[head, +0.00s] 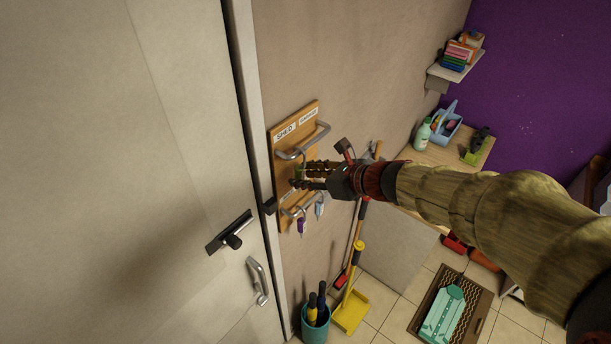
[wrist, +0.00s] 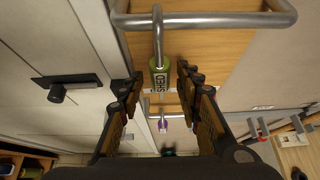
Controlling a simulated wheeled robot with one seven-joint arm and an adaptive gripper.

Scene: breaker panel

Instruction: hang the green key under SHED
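The wooden key board (head: 292,145) is fixed to the wall beside the door, with a SHED label (head: 285,133) at its upper left. Below that label is a metal rail (head: 290,155). In the wrist view a gap shows between the tag and each fingertip (wrist: 158,83).
A lower rail (head: 291,212) holds a purple key (head: 301,227) and a light-blue key (head: 320,208). The door handle (head: 232,238) is to the left. A teal bin (head: 316,326), a yellow dustpan (head: 350,312) and a workbench (head: 430,152) are below and right.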

